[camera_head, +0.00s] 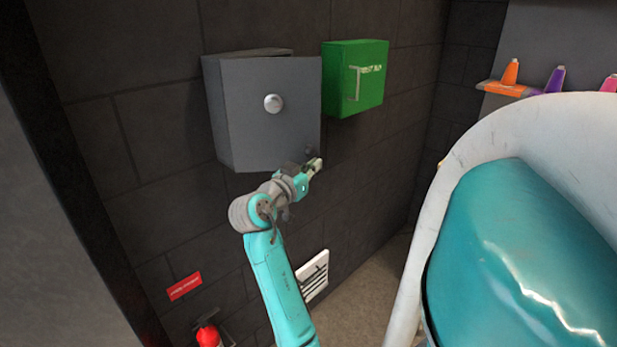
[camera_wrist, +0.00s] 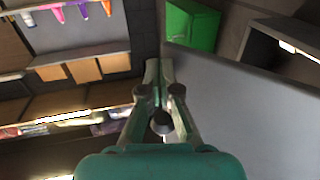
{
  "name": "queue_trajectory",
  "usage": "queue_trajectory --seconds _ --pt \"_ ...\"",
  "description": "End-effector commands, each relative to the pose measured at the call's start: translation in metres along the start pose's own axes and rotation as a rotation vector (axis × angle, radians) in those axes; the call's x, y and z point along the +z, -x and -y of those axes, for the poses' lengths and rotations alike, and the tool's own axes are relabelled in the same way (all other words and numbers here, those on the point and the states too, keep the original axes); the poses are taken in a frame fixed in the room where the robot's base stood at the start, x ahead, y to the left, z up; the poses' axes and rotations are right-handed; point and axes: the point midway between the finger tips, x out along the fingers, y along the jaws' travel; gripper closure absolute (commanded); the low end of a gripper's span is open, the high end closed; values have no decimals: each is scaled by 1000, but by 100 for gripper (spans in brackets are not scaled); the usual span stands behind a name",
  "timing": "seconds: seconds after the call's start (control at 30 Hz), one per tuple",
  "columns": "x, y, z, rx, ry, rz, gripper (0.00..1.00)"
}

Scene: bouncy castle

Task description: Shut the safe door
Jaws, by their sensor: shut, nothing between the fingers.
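A grey safe (camera_head: 245,53) is fixed to the dark wall in the head view. Its grey door (camera_head: 262,115) with a round silver knob (camera_head: 272,103) stands ajar, its right edge swung out from the body. My gripper (camera_head: 314,166) is shut and empty, by the door's lower right corner; I cannot tell whether it touches. In the wrist view, the closed fingers (camera_wrist: 158,72) lie just beside the edge of the grey door panel (camera_wrist: 245,110). Part of the safe's body (camera_wrist: 268,45) shows beyond the panel at the upper right. The safe's inside is mostly hidden.
A green first-aid box (camera_head: 358,78) hangs on the wall right of the safe. A large teal and white rounded object (camera_head: 520,250) fills the right side. A red extinguisher (camera_head: 209,335) and a white vent (camera_head: 313,276) are low on the wall. Bottles (camera_head: 555,80) stand on a shelf.

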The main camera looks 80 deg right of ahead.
Motion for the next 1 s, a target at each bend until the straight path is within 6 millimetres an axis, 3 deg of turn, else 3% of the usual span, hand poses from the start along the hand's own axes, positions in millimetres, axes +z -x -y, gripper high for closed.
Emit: queue_trajectory --seconds 0.4,1.0 --pt "0 -49 35 -277 -1 -1 100" --pt "0 -87 96 -277 0 0 100"
